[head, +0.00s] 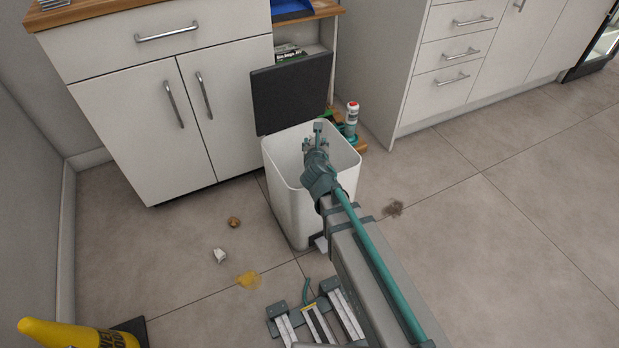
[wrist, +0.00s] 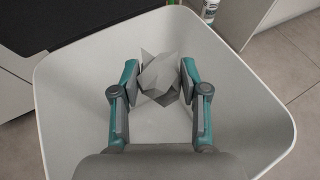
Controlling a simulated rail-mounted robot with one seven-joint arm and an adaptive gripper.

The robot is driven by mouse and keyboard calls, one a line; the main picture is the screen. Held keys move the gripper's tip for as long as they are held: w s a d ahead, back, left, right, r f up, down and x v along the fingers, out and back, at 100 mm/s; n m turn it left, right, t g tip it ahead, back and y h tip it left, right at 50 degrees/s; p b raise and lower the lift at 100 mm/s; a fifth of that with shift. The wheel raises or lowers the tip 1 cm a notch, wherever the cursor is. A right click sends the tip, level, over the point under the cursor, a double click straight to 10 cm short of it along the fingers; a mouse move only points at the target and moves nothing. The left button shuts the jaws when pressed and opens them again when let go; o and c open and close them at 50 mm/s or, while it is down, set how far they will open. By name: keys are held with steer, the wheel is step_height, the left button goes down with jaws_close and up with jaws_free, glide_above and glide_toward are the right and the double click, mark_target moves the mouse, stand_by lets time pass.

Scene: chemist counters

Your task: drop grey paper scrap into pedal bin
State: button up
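The white pedal bin (head: 285,199) stands on the floor with its dark lid (head: 291,93) raised. My gripper (head: 313,140) is over the bin's open mouth. In the wrist view, the grey paper scrap (wrist: 160,78), crumpled and angular, sits between the two fingertips of my gripper (wrist: 160,80), which appear to press on it from both sides. The bin's rim (wrist: 41,110) surrounds the gripper in that view, with the pale inside below. The scrap cannot be made out clearly in the head view.
A brown crumpled piece (head: 234,222), a white crumpled piece (head: 220,256), a yellow spill (head: 249,281) and a dark stain (head: 394,208) are on the floor. A white cabinet (head: 140,120) stands behind the bin. A bottle (head: 352,113) stands behind it. A yellow sign (head: 75,334) lies front left.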

steer(key=o, duration=0.5)
steer(key=shift+c, duration=0.2)
steer(key=shift+r, duration=5.05)
steer(key=shift+s, duration=0.1)
